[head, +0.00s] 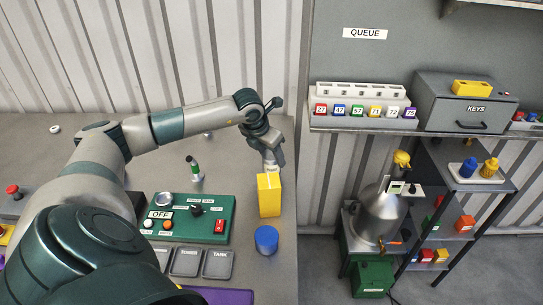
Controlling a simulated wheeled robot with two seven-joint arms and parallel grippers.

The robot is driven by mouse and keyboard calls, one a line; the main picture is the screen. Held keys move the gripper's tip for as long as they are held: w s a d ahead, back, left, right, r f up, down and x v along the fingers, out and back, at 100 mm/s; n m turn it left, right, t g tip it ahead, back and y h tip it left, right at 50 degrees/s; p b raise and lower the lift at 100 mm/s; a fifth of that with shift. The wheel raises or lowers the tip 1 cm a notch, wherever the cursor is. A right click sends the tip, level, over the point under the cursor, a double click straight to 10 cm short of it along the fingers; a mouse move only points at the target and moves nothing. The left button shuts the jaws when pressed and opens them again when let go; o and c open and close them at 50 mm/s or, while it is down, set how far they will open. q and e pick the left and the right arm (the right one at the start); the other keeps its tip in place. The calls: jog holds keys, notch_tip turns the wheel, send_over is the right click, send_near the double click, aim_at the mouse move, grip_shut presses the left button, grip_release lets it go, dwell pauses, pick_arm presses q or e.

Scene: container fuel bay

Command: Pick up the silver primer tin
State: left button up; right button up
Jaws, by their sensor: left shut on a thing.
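My left gripper (272,155) points down at the right side of the grey bench, just behind the yellow box (269,196). It is shut on a small silvery thing with a pale label, which looks like the silver primer tin (271,168). The yellow box in front hides most of the tin, so I cannot tell whether it touches the bench. My right gripper is not in view.
A blue cylinder (266,239) stands in front of the yellow box. A green control panel (190,218) and grey labelled pads (186,262) lie to the left. The bench (228,140) ends right of the box. A shelf (350,126) hangs beyond.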

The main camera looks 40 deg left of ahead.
aim_at(271, 154)
pick_arm(q)
jog(key=shift+r+b, duration=0.45)
jog(key=shift+r, duration=0.35)
notch_tip(271, 154, up, 8)
jog(key=b, duration=0.2)
jog(key=shift+r+b, duration=0.25)
jog(key=shift+b, duration=0.05)
jog(key=shift+d+f, duration=0.1)
